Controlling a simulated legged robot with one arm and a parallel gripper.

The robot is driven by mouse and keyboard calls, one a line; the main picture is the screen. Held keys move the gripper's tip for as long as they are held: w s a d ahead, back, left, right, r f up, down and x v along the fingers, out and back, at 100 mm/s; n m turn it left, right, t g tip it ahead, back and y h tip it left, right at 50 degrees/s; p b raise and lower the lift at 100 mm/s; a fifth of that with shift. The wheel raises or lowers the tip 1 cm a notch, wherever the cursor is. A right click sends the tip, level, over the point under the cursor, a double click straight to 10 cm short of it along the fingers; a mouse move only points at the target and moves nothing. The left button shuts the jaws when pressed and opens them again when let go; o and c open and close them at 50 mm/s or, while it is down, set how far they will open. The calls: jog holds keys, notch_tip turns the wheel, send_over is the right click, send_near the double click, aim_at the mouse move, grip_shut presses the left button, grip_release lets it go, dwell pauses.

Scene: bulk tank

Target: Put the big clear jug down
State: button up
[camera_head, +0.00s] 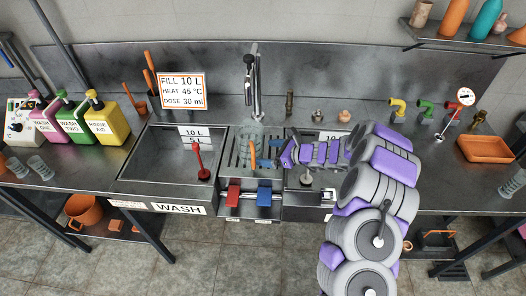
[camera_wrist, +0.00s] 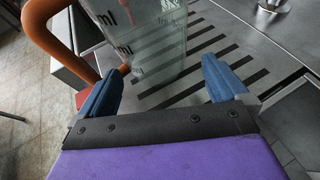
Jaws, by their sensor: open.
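The big clear jug (camera_head: 246,136) stands upright on the slotted drainer (camera_head: 233,158) under the tap, between the two basins. Its orange handle (camera_head: 252,155) faces the front. In the wrist view the clear jug wall (camera_wrist: 160,45) with ml marks is just beyond my fingers, and the orange handle (camera_wrist: 40,25) curves past the left finger. My gripper (camera_head: 283,153) is open, to the right of the jug in the head view. Its blue finger pads (camera_wrist: 162,88) are apart with nothing between them. The jug's top is cut off in the wrist view.
The WASH basin (camera_head: 170,155) with a red-handled plunger (camera_head: 203,160) is on the left. My arm covers much of the right basin. A tap (camera_head: 254,85) stands behind the jug. Red (camera_head: 233,195) and blue (camera_head: 264,196) blocks sit at the front edge. Coloured bottles (camera_head: 108,120) stand left.

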jog(key=s+d+r+p, duration=0.1)
jog(key=s+d+r, duration=0.1)
jog(key=r, duration=0.1)
jog(key=shift+s+d+p, duration=0.3)
jog(key=shift+d+p, duration=0.05)
jog(key=shift+p, duration=0.05)
jog(key=s+d, duration=0.1)
jog(key=d, duration=0.4)
jog(key=s+a+r+n+g, duration=0.3)
jog(key=s+a+r+n, duration=0.35)
jog(key=a+r, duration=0.3)
jog(key=s+r+n+g+h, duration=0.2)
jog(key=s+r+n+g, duration=0.35)
jog(key=s, duration=0.85)
jog(key=s+d+r+n+h, duration=0.1)
jog(key=s+d+n+h, duration=0.2)
jog(key=s, duration=0.5)
jog(key=s+d+r+n+h, duration=0.2)
jog(key=s+d+n+h, duration=0.2)
jog(key=s+d, duration=0.2)
jog(key=s+d+r+n+t+h, duration=0.1)
jog(key=s+d+n+h, duration=0.2)
jog(key=s, duration=0.8)
jog(key=shift+d+r+n, duration=0.25)
jog(key=shift+d+n, duration=0.25)
jog(key=shift+d, duration=0.55)
jog(key=shift+d, duration=0.3)
jog(key=shift+a, duration=0.2)
